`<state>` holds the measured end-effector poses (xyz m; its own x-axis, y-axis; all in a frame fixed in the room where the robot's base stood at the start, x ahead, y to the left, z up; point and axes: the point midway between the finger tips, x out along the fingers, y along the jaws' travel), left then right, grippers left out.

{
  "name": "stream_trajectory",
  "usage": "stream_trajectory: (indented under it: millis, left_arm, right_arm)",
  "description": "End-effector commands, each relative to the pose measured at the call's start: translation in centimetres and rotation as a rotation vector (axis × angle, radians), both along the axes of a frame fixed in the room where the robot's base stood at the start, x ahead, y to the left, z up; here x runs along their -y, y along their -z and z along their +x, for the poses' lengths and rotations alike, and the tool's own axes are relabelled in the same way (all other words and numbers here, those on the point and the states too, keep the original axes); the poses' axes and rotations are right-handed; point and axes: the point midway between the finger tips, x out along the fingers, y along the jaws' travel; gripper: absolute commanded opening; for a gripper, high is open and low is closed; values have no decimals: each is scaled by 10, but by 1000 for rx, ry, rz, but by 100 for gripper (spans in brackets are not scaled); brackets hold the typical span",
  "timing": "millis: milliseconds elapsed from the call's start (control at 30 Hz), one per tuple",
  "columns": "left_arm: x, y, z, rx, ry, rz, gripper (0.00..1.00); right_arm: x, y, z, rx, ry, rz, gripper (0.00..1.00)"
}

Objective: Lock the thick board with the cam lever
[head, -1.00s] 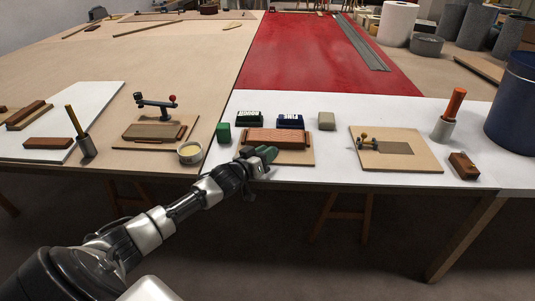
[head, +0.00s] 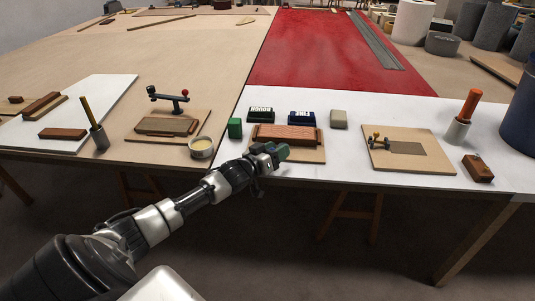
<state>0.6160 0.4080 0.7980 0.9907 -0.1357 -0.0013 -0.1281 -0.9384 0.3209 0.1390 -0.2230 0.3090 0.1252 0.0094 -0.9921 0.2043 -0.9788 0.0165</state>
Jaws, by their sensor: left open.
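A clamp lever with a red knob (head: 168,97) stands on the left fixture, above a brown board (head: 165,125) lying on a plywood base (head: 135,132). A thicker reddish-brown board (head: 288,135) lies on another plywood base (head: 308,155) at the front middle of the table. On the right, a small brass-knobbed lever (head: 376,139) sits on a plywood plate beside a dark rectangular patch (head: 407,148). My right gripper is not in view.
A green block (head: 235,128), a green labelled block (head: 260,115), a blue labelled block (head: 301,117) and a grey block (head: 338,119) stand around the middle board. A small round tin (head: 201,147) is left of my arm. Cups with handled tools stand at both sides.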

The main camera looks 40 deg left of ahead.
Motion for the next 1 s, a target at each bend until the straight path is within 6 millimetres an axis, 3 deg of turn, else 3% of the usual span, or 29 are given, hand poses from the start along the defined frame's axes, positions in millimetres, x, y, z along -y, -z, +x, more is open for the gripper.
stream_trajectory:
  millis: [167,267,600,1000]
  left_arm:
    - [-3,0,-22,-4,0,1,51]
    - [-5,1,-40,-4,0,0,51]
    - [-13,1,-91,-5,-1,0,51]
    - [-15,0,-104,-1,-1,0,51]
  right_arm:
    - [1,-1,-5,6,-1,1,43]
    - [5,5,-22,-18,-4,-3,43]
    - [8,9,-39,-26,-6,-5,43]
    - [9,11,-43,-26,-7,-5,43]
